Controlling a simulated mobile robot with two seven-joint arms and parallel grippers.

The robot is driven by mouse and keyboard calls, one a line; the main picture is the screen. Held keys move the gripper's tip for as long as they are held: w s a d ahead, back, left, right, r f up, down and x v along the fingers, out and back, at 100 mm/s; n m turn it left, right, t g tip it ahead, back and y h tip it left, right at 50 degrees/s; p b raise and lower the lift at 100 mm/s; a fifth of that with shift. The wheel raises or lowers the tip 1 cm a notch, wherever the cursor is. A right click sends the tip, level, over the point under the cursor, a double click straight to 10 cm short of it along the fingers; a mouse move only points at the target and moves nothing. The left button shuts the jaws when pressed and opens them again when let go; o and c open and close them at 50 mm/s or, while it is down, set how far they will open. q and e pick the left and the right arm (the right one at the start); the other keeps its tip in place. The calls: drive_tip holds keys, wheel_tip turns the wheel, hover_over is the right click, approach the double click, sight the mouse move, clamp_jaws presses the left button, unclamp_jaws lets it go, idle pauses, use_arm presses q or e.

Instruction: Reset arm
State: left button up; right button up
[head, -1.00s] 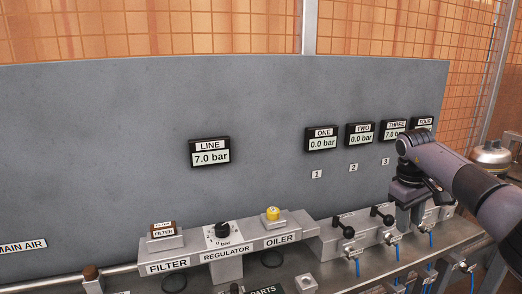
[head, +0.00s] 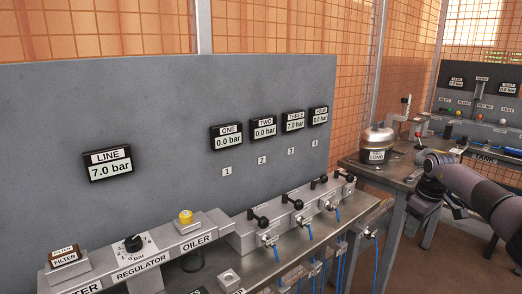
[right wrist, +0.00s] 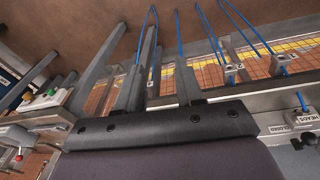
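My right arm comes in from the right in the head view, with a dark wrist and a purple-grey link. Its gripper (head: 424,205) hangs below the wrist, right of the valve bench and in front of the small side table. In the right wrist view the two grey fingers of my right gripper (right wrist: 158,88) stand apart with nothing between them. My left gripper is in neither view.
The bench (head: 285,255) carries several black-handled valves (head: 298,204) with blue hoses below. A grey gauge panel (head: 60,120) stands behind. A metal tank (head: 377,141) sits on the side table (head: 365,168). Another panel (head: 485,90) stands at far right.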

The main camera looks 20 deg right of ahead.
drive_tip(key=a+f+n+t+y, duration=0.35)
drive_tip(key=a+f+n, duration=0.2)
drive_tip(key=a, duration=0.55)
drive_tip(key=a+f+n+t+y, duration=0.3)
drive_tip(key=a+f+n+y, duration=0.3)
drive_tip(key=a, duration=0.6)
drive_tip(key=s+a+f+m+h, duration=0.15)
drive_tip(key=s+f+h, duration=0.25)
drive_tip(key=s, duration=0.7)
drive_tip(key=s+f+m+h, duration=0.2)
drive_tip(key=s+f+h, duration=0.2)
drive_tip(key=s, duration=0.6)
drive_tip(key=s+a+f+m+t+y+p, duration=0.1)
drive_tip(key=a+m, duration=0.7)
drive_tip(key=a, duration=0.8)
drive_tip(key=shift+s+a+f+t, duration=0.15)
drive_tip(key=shift+f+t, duration=0.1)
drive_tip(key=shift+t, duration=0.3)
